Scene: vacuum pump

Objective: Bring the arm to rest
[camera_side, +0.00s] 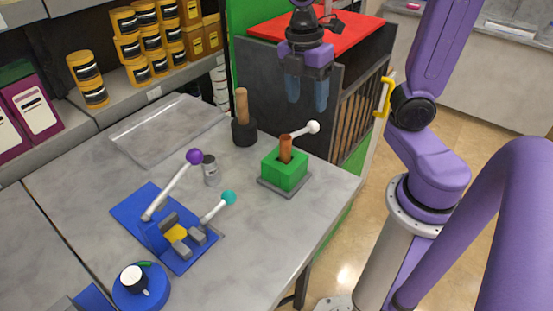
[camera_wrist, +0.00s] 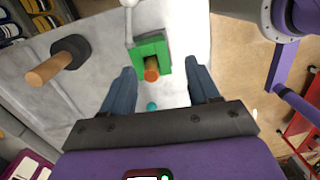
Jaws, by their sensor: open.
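My gripper (camera_side: 306,92) is open and empty, held in the air above the back right of the grey table, with its blue fingers pointing down. In the wrist view my gripper (camera_wrist: 164,92) has its two fingers spread wide with nothing between them. Below it stands a green block (camera_side: 284,171) with a copper-brown cylinder (camera_side: 286,148) upright in its top and a white-knobbed lever (camera_side: 305,131) at its back. The green block (camera_wrist: 152,48) also shows in the wrist view, beyond the fingertips. My fingers touch nothing.
A black holder with a wooden peg (camera_side: 241,110) stands left of the green block. A blue fixture with purple and teal knobs (camera_side: 165,225) and a blue round base (camera_side: 140,287) lie nearer the front. A clear tray (camera_side: 165,128) lies back left. A red-topped cabinet (camera_side: 330,40) stands behind.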

